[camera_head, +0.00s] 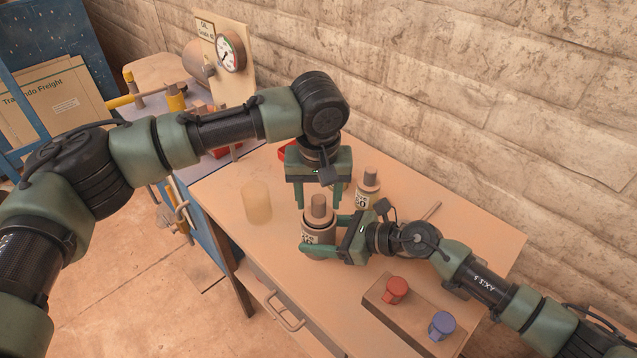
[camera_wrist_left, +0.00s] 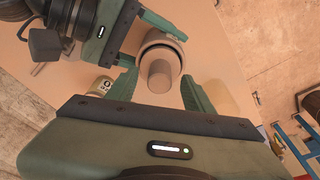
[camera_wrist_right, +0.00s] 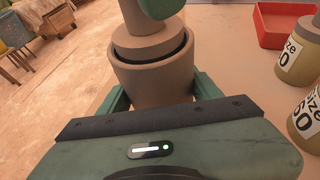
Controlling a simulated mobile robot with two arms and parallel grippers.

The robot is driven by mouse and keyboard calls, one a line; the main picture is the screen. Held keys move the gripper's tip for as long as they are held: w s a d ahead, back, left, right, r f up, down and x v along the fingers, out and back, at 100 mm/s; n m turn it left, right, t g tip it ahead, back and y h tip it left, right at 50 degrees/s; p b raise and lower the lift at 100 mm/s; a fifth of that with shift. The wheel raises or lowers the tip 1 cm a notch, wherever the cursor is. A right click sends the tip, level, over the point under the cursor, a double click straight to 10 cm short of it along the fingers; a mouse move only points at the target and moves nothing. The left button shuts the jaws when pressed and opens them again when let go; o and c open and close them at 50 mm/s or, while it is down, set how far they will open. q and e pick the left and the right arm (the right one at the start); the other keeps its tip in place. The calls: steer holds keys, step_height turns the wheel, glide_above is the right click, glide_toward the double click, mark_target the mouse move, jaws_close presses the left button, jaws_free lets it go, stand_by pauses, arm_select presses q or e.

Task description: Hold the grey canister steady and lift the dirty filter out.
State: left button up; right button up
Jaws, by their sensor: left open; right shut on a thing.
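The grey canister (camera_head: 318,238) stands upright on the table. The dirty filter sits in it, with its round grey stem (camera_head: 319,205) rising from the top; the rest is hidden inside. My right gripper (camera_head: 323,234) is shut on the canister from the right, one finger on each side, and the canister also shows in the right wrist view (camera_wrist_right: 150,80). My left gripper (camera_head: 319,199) points down from above and is open, its fingers on either side of the stem and apart from it. The stem also shows between them in the left wrist view (camera_wrist_left: 159,75).
A labelled canister (camera_head: 367,190) stands behind on the right. A translucent yellowish cylinder (camera_head: 256,203) stands to the left. A red tray (camera_wrist_right: 280,25) lies at the back. A brown block (camera_head: 377,303) with a red piece (camera_head: 396,290) and a blue piece (camera_head: 441,325) is at the front right.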

arm_select(q)
steer(key=shift+f, duration=0.5)
jaws_close()
steer(key=shift+w, duration=0.1)
steer(key=shift+r, duration=0.15)
steer(key=shift+r, duration=4.65)
steer(key=shift+r, duration=0.1)
